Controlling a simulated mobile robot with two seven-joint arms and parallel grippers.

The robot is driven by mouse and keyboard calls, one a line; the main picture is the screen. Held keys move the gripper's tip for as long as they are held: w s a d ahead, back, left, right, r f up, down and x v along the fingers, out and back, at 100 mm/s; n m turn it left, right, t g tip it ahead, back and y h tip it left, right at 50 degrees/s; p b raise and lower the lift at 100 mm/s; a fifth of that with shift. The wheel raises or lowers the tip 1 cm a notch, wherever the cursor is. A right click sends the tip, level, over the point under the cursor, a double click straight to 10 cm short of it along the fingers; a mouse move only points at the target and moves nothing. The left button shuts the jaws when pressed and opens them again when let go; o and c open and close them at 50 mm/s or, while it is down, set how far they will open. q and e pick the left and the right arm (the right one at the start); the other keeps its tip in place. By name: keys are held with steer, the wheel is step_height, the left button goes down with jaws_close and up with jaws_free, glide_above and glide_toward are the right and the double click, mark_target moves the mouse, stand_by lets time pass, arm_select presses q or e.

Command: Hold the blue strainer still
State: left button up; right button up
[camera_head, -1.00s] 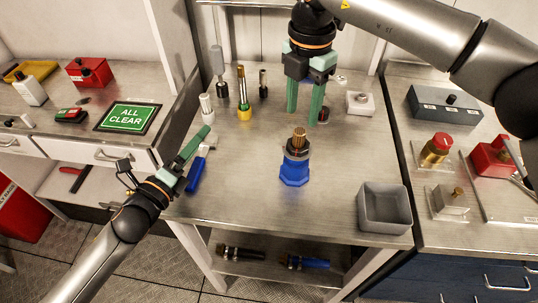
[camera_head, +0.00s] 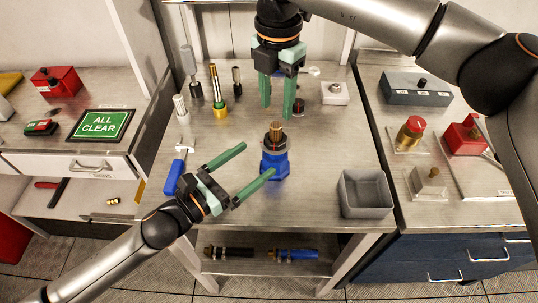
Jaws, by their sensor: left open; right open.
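The blue strainer (camera_head: 274,166) stands upright on the metal bench, with a dark collar and a brass-coloured ribbed top. My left gripper (camera_head: 257,161) is open beside it on the left, its green fingers pointing at it. The nearer finger's tip overlaps the blue body in the picture; I cannot tell whether it touches. The other fingertip is to the upper left of the strainer. My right gripper (camera_head: 277,117) is open and empty, pointing down, just above or behind the brass top in the picture.
A grey open bin (camera_head: 366,205) stands at the bench's front right. A blue-handled tool (camera_head: 176,172) lies at the left, with several upright tools behind it. A white block (camera_head: 334,93) sits at the back right. Two cylindrical parts lie on the shelf below.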

mark_target(266, 165)
arm_select(q)
steer(key=f, duration=0.5)
steer(key=shift+w+d, duration=0.2)
steer(key=x, duration=0.7)
steer(key=shift+r, duration=0.1)
jaws_close()
stand_by(1.1)
stand_by(0.5)
steer(key=shift+c, duration=0.2)
jaws_free()
jaws_close()
stand_by(0.8)
stand_by(0.9)
